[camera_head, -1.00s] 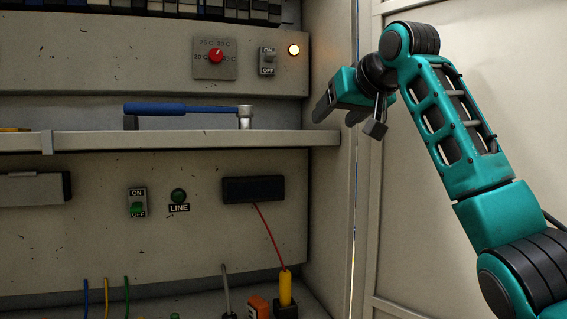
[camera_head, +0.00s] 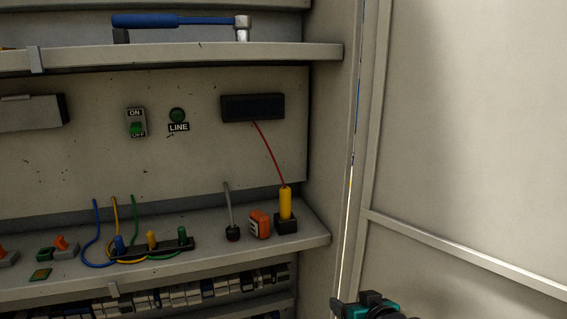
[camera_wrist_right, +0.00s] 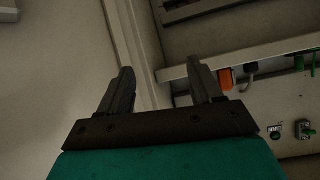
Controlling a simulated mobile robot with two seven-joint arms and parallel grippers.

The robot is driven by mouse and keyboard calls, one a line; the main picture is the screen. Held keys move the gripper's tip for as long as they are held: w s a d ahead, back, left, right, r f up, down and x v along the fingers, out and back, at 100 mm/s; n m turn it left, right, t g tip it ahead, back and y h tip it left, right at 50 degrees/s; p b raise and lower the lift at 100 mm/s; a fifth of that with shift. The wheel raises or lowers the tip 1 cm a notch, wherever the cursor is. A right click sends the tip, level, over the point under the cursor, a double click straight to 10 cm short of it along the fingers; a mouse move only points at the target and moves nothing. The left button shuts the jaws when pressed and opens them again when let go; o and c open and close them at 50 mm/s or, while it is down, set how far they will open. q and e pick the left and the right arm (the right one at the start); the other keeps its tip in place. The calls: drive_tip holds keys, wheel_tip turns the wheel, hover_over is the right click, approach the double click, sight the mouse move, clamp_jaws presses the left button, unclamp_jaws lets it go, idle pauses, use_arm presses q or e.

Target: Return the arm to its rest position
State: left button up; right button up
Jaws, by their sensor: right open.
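My right arm shows only as a small teal and black part (camera_head: 372,307) at the bottom edge of the head view, in front of the cabinet's right side. In the right wrist view my right gripper (camera_wrist_right: 162,78) has its two dark fingers spread apart. Nothing is between them, and they touch nothing that I can see. The rest of the right arm is out of the head view. My left gripper is not in view.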

drive_tip(key=s+d+f, duration=0.1)
drive_tip(key=s+f, duration=0.7)
drive_tip(key=s, duration=0.4)
drive_tip(key=shift+s+d+f+h, duration=0.15)
drive_tip(key=shift+d+f+h, duration=0.15)
drive_tip(key=shift+d+f, duration=0.05)
drive_tip(key=shift+n+g+h, duration=0.3)
drive_tip(key=shift+n+g, duration=0.1)
drive_tip(key=s+f, duration=0.1)
drive_tip(key=s, duration=0.3)
drive_tip(key=s+f, duration=0.1)
drive_tip(key=s, duration=0.3)
drive_tip(key=s+d+f, duration=0.1)
drive_tip(key=s, duration=0.4)
drive_tip(key=shift+d+f, duration=0.1)
drive_tip(key=shift+c, duration=0.4)
